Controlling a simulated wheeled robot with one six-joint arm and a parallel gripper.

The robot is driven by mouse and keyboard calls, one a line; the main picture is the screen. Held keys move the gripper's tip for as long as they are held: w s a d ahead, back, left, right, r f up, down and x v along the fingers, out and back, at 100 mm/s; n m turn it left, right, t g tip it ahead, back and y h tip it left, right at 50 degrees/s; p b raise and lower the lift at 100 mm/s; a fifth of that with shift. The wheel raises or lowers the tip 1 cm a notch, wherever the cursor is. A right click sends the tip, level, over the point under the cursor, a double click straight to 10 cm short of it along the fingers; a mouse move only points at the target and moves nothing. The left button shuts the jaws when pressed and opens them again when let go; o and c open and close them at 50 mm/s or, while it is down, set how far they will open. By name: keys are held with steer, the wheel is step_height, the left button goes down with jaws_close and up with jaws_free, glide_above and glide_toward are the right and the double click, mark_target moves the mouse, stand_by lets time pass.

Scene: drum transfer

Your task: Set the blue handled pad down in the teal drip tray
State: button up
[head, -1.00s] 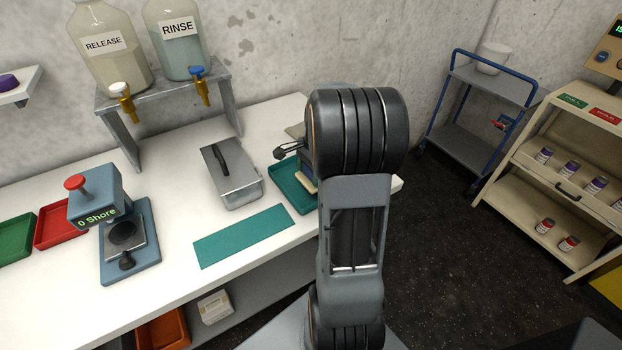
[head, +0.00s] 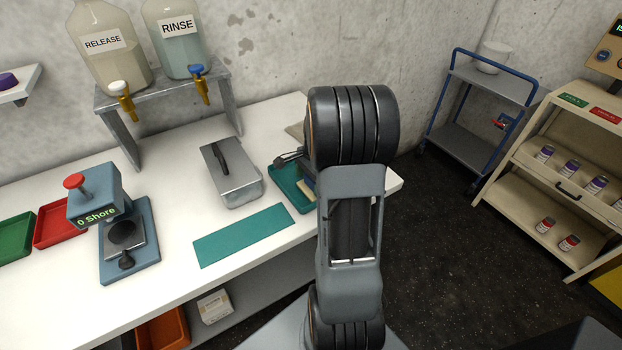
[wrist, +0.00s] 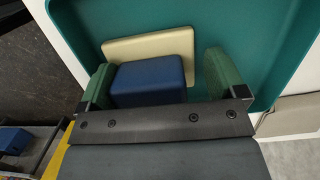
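The handled pad has a blue block handle (wrist: 148,82) on a cream base (wrist: 150,46). In the wrist view it is over the floor of the teal drip tray (wrist: 250,30) and looks low in it; contact underneath is hidden. My gripper (wrist: 160,72) has its green-padded fingers on either side of the blue handle. A clear gap shows on the right side, and the left finger is close to the handle. In the head view the drip tray (head: 283,188) is at the bench's right end, partly hidden by my arm.
A metal lidded box (head: 236,183) stands left of the tray. A flat teal mat (head: 243,235) lies in front of it. A Shore tester (head: 125,240) stands further left. The bench's right edge is close to the tray.

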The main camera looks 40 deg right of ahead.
steer(key=r, duration=0.3)
steer(key=d+r, duration=0.1)
steer(key=r, duration=0.7)
steer(key=shift+s+d+r, duration=0.1)
steer(key=shift+d, duration=0.25)
steer(key=shift+a+r, duration=0.1)
steer(key=shift+r, duration=0.2)
steer(key=s+a+n+t+h, duration=0.1)
steer(key=s+a+n, duration=0.3)
steer(key=a+n, duration=0.5)
steer(key=s+a+n+t, duration=0.2)
steer(key=s+a+n, duration=0.3)
steer(key=a+n, duration=0.5)
steer(key=shift+s+a+t+h, duration=0.3)
steer(key=shift+a+h, duration=0.1)
steer(key=shift+a, duration=0.95)
steer(key=shift+w+r, duration=0.1)
